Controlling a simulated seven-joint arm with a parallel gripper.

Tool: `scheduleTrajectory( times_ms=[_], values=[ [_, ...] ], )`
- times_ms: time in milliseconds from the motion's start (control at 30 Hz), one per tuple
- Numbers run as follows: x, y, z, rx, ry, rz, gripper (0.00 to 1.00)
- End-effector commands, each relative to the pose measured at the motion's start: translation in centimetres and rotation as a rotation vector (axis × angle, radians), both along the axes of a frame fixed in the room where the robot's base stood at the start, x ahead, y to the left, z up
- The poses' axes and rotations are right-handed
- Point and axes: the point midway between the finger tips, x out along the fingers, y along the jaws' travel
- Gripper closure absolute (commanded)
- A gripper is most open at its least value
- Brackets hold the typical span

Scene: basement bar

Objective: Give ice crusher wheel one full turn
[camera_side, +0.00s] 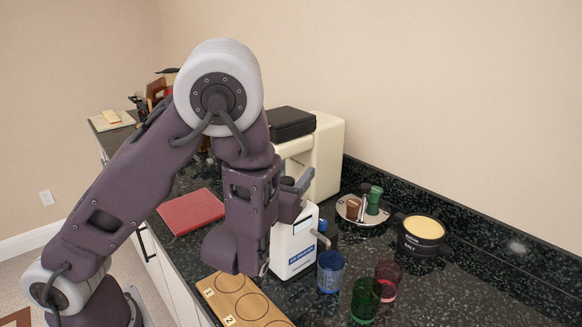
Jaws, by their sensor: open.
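The ice crusher (292,246) is a white upright box with a blue label, standing on the dark counter.
A blue glass (331,271), a green glass (365,300) and a red glass (388,277) stand right of the crusher. A numbered wooden board (238,299) lies in front. A black tub (421,239), a round tray (350,216), a cream machine (327,160) and a red mat (190,211) are around.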

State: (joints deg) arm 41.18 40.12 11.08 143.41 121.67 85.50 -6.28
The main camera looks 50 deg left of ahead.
Motion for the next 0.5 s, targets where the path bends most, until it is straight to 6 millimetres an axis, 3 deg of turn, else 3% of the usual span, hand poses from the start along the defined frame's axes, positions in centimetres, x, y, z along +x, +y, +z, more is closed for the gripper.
scheduleTrajectory(
  times_ms=[133,300,500],
  values=[
    [-2.4,-1.3,0.0,0.001,0.003,-0.006,0.48],
    [-2.3,-1.1,3.5,-0.009,-0.009,0.0,0.48],
    [-2.3,-1.1,6.4,-0.005,-0.004,0.0,0.48]
  ],
)
